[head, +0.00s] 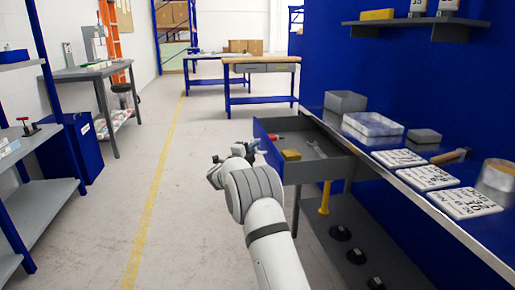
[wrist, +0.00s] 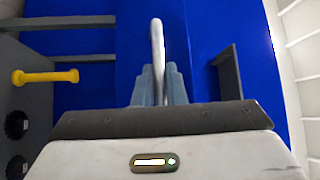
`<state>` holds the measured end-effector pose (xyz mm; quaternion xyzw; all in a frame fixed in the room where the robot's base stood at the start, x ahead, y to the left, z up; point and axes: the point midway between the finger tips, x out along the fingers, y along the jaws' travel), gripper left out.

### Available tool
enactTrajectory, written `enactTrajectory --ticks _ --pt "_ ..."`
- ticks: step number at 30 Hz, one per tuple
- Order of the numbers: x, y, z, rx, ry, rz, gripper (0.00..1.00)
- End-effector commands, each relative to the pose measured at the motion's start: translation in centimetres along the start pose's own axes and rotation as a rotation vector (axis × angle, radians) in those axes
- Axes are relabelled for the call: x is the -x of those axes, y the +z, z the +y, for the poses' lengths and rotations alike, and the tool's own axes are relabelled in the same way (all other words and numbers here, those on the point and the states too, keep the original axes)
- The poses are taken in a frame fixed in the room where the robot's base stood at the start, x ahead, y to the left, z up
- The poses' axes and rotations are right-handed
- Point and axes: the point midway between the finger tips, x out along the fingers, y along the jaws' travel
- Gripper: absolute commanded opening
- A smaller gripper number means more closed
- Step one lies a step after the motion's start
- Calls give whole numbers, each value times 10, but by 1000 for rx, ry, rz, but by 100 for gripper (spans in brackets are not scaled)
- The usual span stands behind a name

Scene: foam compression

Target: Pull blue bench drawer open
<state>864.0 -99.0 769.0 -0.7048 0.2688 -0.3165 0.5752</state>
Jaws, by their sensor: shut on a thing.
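The blue-fronted bench drawer (head: 267,148) stands pulled out from the blue workbench, its grey inside showing. In the head view my gripper (head: 254,151) is at the drawer's front, partly hidden by my wrist. In the wrist view the blue drawer front (wrist: 200,35) fills the middle. A pale bar handle (wrist: 157,45) runs between the fingers of my gripper (wrist: 158,82), which are shut on it. A yellow block (head: 291,155), a wrench (head: 317,149) and a red-handled tool (head: 276,138) lie in the drawer.
The bench top (head: 382,150) holds a grey bin (head: 345,101), a clear tray, label cards and a tape roll. A yellow dumbbell-shaped object (head: 324,198) and black round items are below, by the lower shelf (head: 345,215). Open floor (head: 190,200) lies left of my arm.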

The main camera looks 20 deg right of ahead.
Motion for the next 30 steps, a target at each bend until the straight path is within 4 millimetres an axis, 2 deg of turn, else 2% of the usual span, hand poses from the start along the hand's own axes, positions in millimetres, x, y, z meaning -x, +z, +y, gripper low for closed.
enactTrajectory --ticks 10,11,18,26,30 --pt "-8 -6 -1 0 -2 6 0" --pt "-8 -6 -1 0 -3 6 12" --pt "-9 -8 0 1 -2 9 32" --pt "-8 -8 0 1 -1 10 32" --pt "6 -7 -1 1 0 8 32"
